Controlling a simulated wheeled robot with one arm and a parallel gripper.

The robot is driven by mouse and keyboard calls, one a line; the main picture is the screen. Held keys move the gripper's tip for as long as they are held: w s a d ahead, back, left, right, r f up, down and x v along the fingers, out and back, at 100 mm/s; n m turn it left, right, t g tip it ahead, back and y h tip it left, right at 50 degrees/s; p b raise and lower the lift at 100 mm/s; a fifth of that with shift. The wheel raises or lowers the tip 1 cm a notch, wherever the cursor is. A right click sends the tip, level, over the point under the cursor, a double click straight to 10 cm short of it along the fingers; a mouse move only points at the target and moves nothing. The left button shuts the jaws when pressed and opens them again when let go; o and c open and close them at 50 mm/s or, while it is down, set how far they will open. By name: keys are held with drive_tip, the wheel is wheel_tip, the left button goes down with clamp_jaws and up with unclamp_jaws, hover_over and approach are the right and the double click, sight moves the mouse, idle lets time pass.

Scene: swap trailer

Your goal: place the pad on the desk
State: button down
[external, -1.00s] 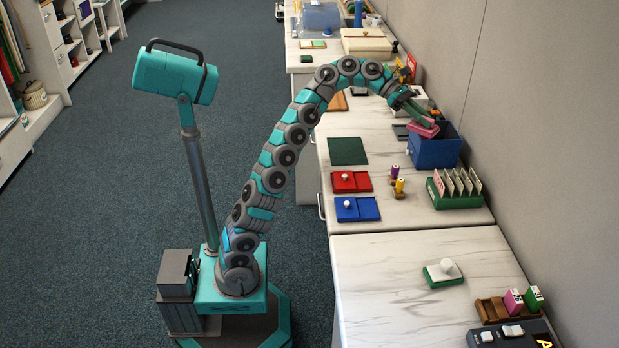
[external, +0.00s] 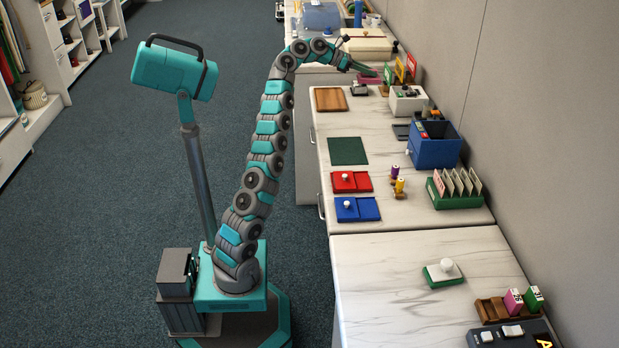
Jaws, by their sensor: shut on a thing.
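My gripper (external: 372,74) is at the end of my arm, over the far part of the desk (external: 412,214). It is shut on a small pink pad (external: 369,80). Only part of the pad shows below the green fingers, and I cannot tell its exact height above the desk top. The pad is to the left of the upright coloured cards and beyond the wooden tray.
A wooden tray (external: 330,99), a dark green mat (external: 347,151) and red (external: 351,181) and blue (external: 357,208) trays line the desk's left side. A blue box (external: 433,152), a white box (external: 407,104) and upright cards (external: 400,70) stand along the wall. Bare desk lies between.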

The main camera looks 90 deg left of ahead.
drive_tip(key=s+a, duration=0.2)
drive_tip(key=shift+a+f+n+y, duration=0.1)
drive_tip(key=shift+a+n+y, duration=0.2)
drive_tip(key=shift+a+y, duration=0.1)
drive_tip(key=shift+d+f, duration=0.1)
drive_tip(key=shift+f, duration=0.95)
hover_over(360, 112)
drive_tip(key=shift+f, duration=2.2)
drive_tip(key=shift+s+f+b, duration=0.15)
drive_tip(key=shift+f+b, duration=0.8)
drive_tip(key=shift+f, duration=3.1)
drive_tip(key=shift+f, duration=0.1)
drive_tip(key=c, duration=0.8)
unclamp_jaws()
drive_tip(key=shift+o, duration=0.2)
